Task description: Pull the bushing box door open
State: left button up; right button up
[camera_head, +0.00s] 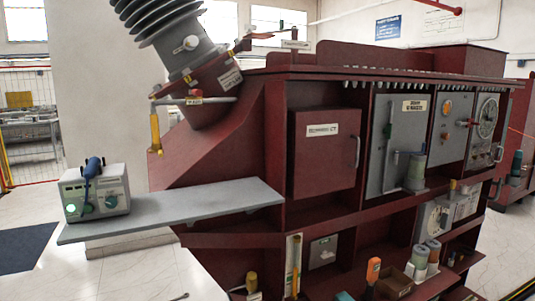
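A dark red box door (323,155) with a white label ending in "CT" sits in the left bay of the red transformer cabinet. It has a slim upright handle (357,152) at its right edge, and it looks shut. A grey panel door (396,142) with an upright handle stands in the bay to its right and also looks shut. Which one is the bushing box is not readable from the labels. A large grey ribbed bushing (165,25) leans up from the cabinet's left end. Neither of my grippers shows in this view.
A grey shelf (185,208) juts left from the cabinet, with a grey-white device (95,195) at its end. A green-grey cylinder (416,172) stands before the grey panel. Lower shelves hold an orange tool (373,270), an open box (395,283) and jars.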

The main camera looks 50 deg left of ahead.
aim_at(327, 144)
jog(key=u, duration=1.05)
jog(key=i+l, duration=0.1)
jog(key=l, duration=0.35)
jog(key=l+z, duration=0.1)
jog(key=l, duration=0.3)
jog(key=i, duration=0.05)
